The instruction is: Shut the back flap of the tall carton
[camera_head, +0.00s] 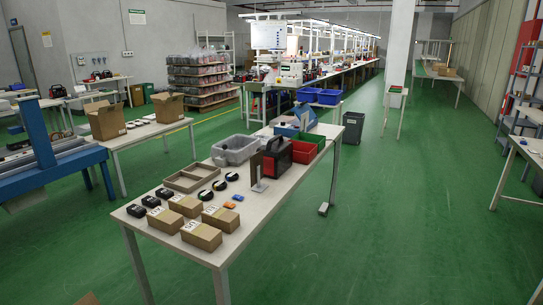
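Two open brown cartons stand on a table at the left. The nearer carton (107,123) has flaps standing up and splayed at its top. The farther carton (168,108) also has raised flaps. I cannot tell for certain which one is the tall carton, or which flap is its back flap. A small brown corner (88,299) shows at the bottom edge, and most of it is cut off, so I cannot tell what it is. Neither of my grippers is in view.
The nearer table (240,218) holds several small closed boxes (201,236), black devices, a divided tray (192,178), a grey bin (235,150) and a black-and-red machine (277,158). A blue machine (45,160) stands at the left. Green floor (400,220) at the right is clear.

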